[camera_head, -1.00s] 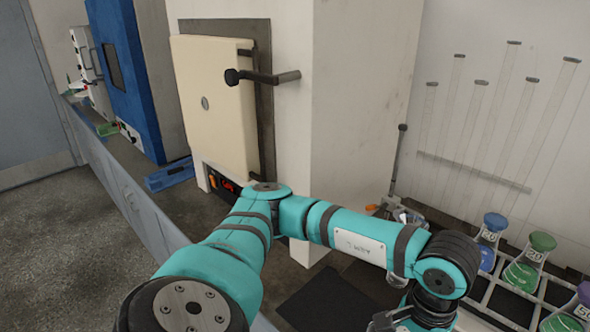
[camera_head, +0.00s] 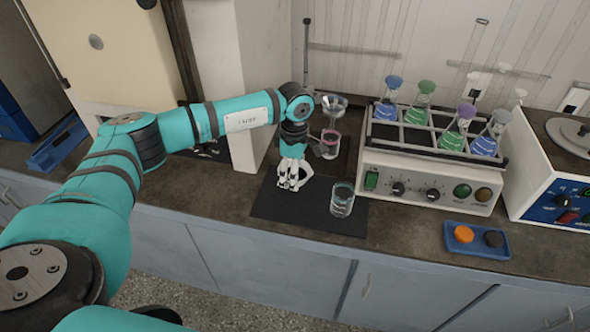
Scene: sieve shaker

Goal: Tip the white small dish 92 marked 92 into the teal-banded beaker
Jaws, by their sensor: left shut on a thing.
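The teal-banded beaker (camera_head: 342,203) is clear glass and stands upright on the black mat (camera_head: 272,206), near its right side. My left gripper (camera_head: 292,183) points down over the mat, left of this beaker and apart from it. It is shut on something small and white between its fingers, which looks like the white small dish. The dish blends with the pale fingers, and its mark 92 cannot be read. My right gripper is out of view.
A pink-banded beaker (camera_head: 330,147) stands behind my gripper. A shaker (camera_head: 430,180) with several stoppered flasks stands at the right. A blue tray (camera_head: 478,247) with an orange and a dark round piece lies near the front edge. A white pillar (camera_head: 215,65) stands behind my arm.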

